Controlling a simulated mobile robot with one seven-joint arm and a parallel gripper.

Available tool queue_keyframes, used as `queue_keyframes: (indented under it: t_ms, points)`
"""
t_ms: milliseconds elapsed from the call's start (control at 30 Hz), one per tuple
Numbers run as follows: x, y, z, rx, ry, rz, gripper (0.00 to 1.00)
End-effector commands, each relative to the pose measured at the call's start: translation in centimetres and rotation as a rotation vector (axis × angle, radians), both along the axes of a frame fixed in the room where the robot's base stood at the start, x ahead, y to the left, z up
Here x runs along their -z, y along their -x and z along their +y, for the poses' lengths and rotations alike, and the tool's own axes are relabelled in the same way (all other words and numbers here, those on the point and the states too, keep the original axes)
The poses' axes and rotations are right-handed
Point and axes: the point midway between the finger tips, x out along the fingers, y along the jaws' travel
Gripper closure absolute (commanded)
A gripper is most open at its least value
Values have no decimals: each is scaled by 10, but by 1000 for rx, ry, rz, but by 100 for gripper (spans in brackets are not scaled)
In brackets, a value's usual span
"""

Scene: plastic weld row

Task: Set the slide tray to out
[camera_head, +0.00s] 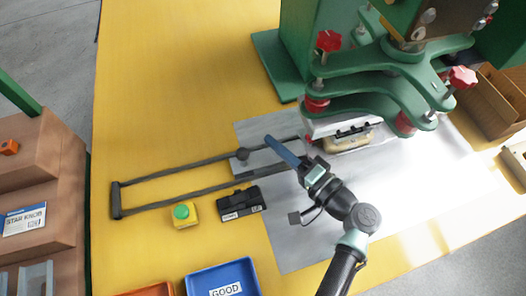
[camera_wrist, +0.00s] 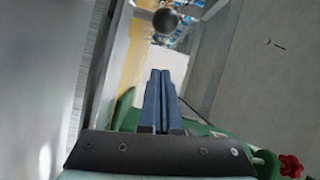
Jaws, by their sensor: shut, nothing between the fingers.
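The slide tray (camera_head: 362,146) is a pale block under the green press head, at the right end of two dark rails (camera_head: 160,168). A yellowish part shows on it, partly hidden by the press plates above. A dark ball knob (camera_head: 243,154) sits at the rails, left of the tray; the wrist view also shows a dark ball (camera_wrist: 165,20) beyond my fingertips. My gripper (camera_head: 270,141) has blue fingers, shut and empty, above the rails between knob and tray. In the wrist view the shut fingers (camera_wrist: 160,78) point towards the ball, apart from it in the picture.
A green button on a yellow box (camera_head: 185,213) and a black device (camera_head: 241,203) stand in front of the rails. A blue GOOD bin (camera_head: 222,279) is at the front. The green press (camera_head: 385,85) overhangs the tray. Between the rails, the yellow table looks clear.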

Motion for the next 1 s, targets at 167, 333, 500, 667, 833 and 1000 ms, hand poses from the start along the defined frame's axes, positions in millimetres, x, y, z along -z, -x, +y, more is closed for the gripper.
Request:
queue_keyframes:
  t_ms: [167,333,500,667,833,1000]
  points:
    - [5,14,20,2,-3,4,100]
    - [7,18,27,1,-2,3,100]
    - [7,19,28,1,-3,3,100]
    - [7,19,28,1,-3,3,100]
    - [7,24,46,-3,-4,5,100]
    - [7,33,70,-3,-5,5,100]
